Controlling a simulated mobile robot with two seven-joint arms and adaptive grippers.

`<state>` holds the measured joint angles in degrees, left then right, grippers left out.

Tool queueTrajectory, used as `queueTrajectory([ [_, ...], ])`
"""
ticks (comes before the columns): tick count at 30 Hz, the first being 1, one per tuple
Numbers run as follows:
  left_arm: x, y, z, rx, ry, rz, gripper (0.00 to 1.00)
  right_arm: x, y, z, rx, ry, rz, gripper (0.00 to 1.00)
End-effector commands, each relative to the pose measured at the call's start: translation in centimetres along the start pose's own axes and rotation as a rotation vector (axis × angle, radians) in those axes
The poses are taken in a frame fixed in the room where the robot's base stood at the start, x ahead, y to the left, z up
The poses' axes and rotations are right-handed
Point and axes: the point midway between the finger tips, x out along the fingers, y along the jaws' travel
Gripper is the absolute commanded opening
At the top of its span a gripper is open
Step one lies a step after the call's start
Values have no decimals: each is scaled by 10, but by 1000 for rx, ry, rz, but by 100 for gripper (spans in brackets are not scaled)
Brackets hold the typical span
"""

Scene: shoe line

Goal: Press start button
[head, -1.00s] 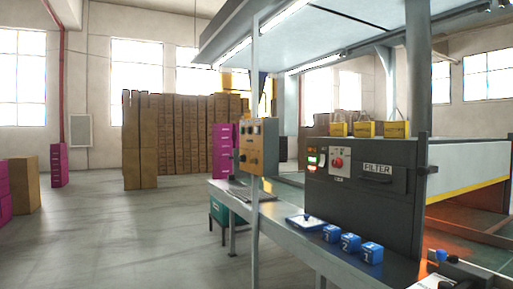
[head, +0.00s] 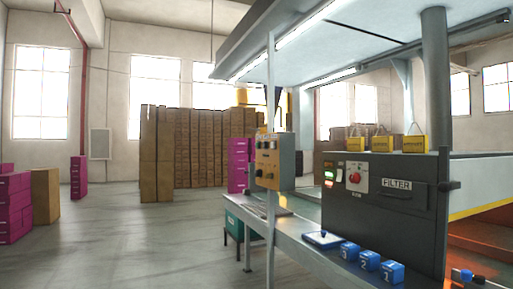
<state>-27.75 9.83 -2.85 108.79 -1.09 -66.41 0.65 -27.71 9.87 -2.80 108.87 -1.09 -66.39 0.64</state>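A dark grey machine cabinet (head: 400,222) labelled FILTER stands on the bench at the right in the head view. Its front has a small panel with a green and a white lit button (head: 329,179) and a red one below them. Beside these is a red round knob (head: 354,177) on a white plate. Lettering on the buttons is too small to read, so I cannot tell which is the start button.
A thin upright post (head: 270,225) stands at the bench's near edge. Stacked brown boxes (head: 197,148) stand behind. The floor (head: 140,240) at left is open.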

Motion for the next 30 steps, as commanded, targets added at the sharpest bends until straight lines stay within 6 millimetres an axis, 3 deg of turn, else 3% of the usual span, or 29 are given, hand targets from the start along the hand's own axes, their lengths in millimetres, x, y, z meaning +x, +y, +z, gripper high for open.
queueTrajectory([
  [2,0,0,0,0,1,0,48,0,0,0,0,0,0,40],
  [14,-1,0,-2,0,4,0,0,0,0,0,0,1,-1,40],
  [30,-1,0,-2,0,4,0,0,0,-1,0,0,1,-1,40],
])
